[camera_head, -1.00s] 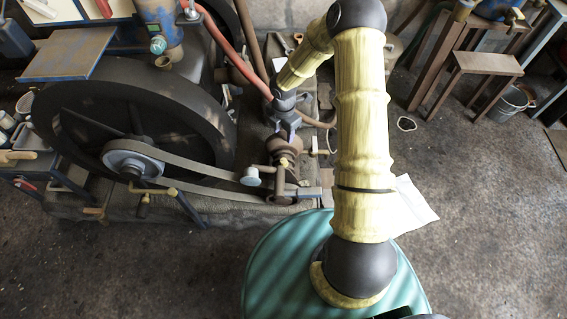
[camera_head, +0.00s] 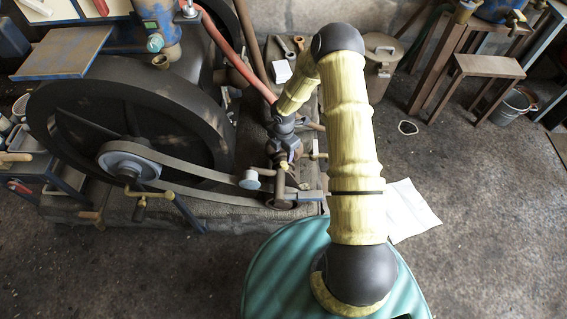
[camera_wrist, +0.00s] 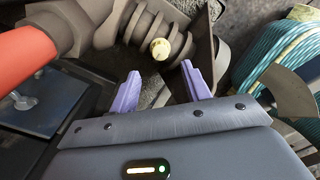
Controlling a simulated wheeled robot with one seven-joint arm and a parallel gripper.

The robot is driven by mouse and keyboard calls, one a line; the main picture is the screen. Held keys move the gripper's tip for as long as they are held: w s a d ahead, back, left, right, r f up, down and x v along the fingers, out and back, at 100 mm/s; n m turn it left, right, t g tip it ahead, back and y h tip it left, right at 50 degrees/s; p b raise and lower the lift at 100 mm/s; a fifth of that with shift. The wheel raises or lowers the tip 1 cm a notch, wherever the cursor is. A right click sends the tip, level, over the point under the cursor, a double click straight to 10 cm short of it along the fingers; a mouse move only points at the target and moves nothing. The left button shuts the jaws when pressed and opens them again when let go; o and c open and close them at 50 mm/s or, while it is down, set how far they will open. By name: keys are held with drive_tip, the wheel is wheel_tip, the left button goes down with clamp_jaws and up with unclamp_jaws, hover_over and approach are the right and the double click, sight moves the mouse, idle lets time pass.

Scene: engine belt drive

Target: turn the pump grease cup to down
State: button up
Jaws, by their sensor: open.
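The pump (camera_head: 285,185) is a dark brown metal body at the end of the engine block, beside the belt. A small brass round knob (camera_head: 284,165) on it looks like the grease cup; which way it is turned I cannot tell. In the wrist view a round cream-brass cap (camera_wrist: 160,48), likely the same cup, sits on the dark pipework just beyond my fingertips. My gripper (camera_wrist: 160,75) is open, its two lilac fingers apart with nothing between them. In the head view my gripper (camera_head: 284,142) points down over the pump and hides part of it.
A large dark flywheel (camera_head: 75,115) and a belt (camera_head: 205,178) stand left of the pump. A red hose (camera_head: 235,60) runs close to my gripper and fills the wrist view's upper left. A lidded bin (camera_head: 381,70) stands behind my arm.

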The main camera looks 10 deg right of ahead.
sight(284, 163)
wheel_tip(284, 163, down, 7)
drive_tip(key=shift+f+b, duration=0.1)
drive_tip(key=shift+b, duration=0.65)
drive_tip(key=c, duration=1)
